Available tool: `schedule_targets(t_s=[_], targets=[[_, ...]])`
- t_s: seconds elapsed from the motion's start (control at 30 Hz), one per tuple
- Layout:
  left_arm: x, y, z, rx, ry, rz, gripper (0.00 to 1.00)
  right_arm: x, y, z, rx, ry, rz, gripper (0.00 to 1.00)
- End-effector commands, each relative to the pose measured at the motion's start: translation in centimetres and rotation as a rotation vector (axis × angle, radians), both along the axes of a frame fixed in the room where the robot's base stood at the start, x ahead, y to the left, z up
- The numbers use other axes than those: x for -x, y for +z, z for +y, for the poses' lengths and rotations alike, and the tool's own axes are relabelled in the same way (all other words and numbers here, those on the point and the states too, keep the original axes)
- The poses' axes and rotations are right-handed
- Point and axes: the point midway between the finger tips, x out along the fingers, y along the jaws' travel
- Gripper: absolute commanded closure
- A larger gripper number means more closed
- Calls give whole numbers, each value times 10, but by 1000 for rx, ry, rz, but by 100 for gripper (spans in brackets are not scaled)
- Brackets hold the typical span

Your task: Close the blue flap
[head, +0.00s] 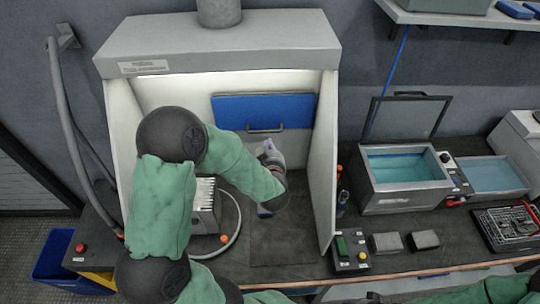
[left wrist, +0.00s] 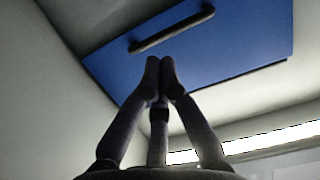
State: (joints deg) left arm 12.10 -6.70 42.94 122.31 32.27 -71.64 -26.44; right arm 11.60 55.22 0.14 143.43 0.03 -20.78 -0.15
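The blue flap (head: 262,108) is a flat panel at the back of the fume hood, with a dark bar handle (head: 265,130) along its lower part. In the left wrist view the flap (left wrist: 225,50) fills the upper middle, and its handle (left wrist: 172,29) lies just beyond my fingertips. My left gripper (left wrist: 160,62) has its fingertips together with nothing between them. In the head view my left gripper (head: 268,150) is just below the handle, partly hidden by my wrist. I cannot tell whether the fingertips touch the flap. My right gripper is out of view.
The hood's right side wall (head: 324,165) stands close to my left wrist. A finned grey box (head: 205,206) with a pale hose is inside the hood at left. A control box (head: 350,250) sits at the bench front, and a teal-filled tank (head: 402,168) stands to the right.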

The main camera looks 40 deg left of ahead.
Motion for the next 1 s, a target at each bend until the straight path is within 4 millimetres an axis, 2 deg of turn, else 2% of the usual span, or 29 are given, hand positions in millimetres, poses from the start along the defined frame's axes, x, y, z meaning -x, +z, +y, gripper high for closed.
schedule_targets(t_s=[0.1, 0.33, 0.83, 1.0], targets=[[-15, -6, 14, 0, 2, 0, 100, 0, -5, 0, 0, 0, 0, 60], [-35, -12, 30, 0, 0, 1, 100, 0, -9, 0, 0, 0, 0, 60], [-40, -13, 34, 0, -1, 0, 100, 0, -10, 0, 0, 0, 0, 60], [-43, -17, 37, -10, 0, -11, 100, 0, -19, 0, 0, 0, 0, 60]])
